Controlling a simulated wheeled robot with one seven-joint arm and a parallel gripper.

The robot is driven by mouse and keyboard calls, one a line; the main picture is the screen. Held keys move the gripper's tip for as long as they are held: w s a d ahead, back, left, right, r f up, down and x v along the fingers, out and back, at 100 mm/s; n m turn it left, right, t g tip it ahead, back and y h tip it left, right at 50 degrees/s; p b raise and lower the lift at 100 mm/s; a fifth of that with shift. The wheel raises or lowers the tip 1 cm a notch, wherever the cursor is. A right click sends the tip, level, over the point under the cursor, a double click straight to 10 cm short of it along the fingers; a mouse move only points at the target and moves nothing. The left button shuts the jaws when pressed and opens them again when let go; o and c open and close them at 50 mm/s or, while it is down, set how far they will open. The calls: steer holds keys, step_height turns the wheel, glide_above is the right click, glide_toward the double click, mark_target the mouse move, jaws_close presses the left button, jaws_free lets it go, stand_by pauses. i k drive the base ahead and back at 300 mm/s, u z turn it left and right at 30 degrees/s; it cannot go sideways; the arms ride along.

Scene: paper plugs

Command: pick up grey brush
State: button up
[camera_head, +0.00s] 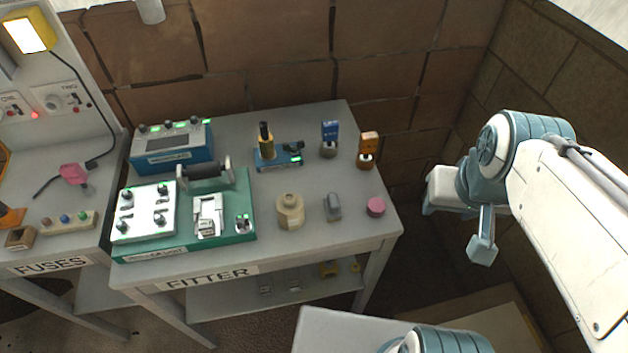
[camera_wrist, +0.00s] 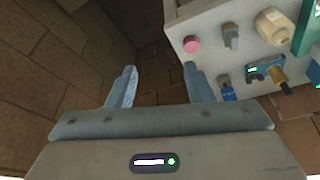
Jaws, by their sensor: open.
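A small grey block-shaped piece (camera_head: 332,206), which I take to be the grey brush, stands on the right front part of the FITTER table (camera_head: 345,245). It sits between a cream spool-like part (camera_head: 289,211) and a pink round piece (camera_head: 375,207). It also shows in the wrist view (camera_wrist: 230,36), at the upper right. My gripper (camera_wrist: 160,68) is open, with nothing between its two fingers. In the head view it hangs off the right side of the table, apart from the grey piece.
A green board (camera_head: 240,235) with a white switch box and a blue meter box (camera_head: 172,148) fill the table's left. A blue tool stand (camera_head: 279,159) and small blue-topped (camera_head: 329,138) and orange-topped (camera_head: 367,150) pieces stand behind the grey piece. Brick walls close off the back and right.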

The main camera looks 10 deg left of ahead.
mark_target(332, 205)
steer(key=k, duration=0.5)
steer(key=z, duration=2.75)
steer(key=k, duration=1.3)
steer(key=u, duration=1.75)
steer(key=i, duration=0.5)
